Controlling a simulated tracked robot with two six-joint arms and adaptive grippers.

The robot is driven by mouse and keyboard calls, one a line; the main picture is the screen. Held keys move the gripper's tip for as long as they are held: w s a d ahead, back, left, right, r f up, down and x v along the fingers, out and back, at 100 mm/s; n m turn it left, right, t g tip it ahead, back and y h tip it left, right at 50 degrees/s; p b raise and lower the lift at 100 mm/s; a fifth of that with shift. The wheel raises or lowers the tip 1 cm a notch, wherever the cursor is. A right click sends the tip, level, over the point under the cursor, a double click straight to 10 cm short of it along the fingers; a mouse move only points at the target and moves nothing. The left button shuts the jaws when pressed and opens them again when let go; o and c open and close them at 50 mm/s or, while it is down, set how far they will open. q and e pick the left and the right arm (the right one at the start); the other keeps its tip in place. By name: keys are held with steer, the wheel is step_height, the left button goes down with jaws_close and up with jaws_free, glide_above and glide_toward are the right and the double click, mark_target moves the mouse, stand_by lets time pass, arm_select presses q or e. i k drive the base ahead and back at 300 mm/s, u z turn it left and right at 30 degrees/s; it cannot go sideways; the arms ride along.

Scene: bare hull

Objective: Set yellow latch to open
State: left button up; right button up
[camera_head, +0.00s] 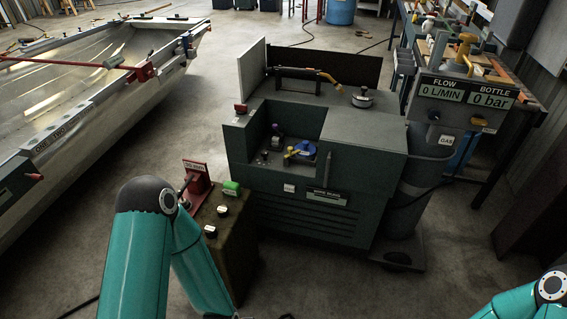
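A small yellow part (289,154), which may be the yellow latch, sits in the recess of a dark green machine (290,225). It is beside a blue piece (305,148). It is too small to tell its setting. A larger yellow handle (467,45) stands on top of the gas unit at the upper right. My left arm bends down in front of the machine at the lower left. My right arm shows only at the lower right corner. Both grippers are outside the picture.
A box with a red bracket (197,178) and a green block (231,188) stands left of the machine. A metal hull (90,90) fills the left side. A torch (300,73) lies on the machine. Open floor (210,100) lies between hull and machine.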

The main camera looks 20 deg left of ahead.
mark_target(289, 149)
steer(key=z, duration=0.55)
steer(key=i, duration=1.5)
steer(key=u, duration=0.7)
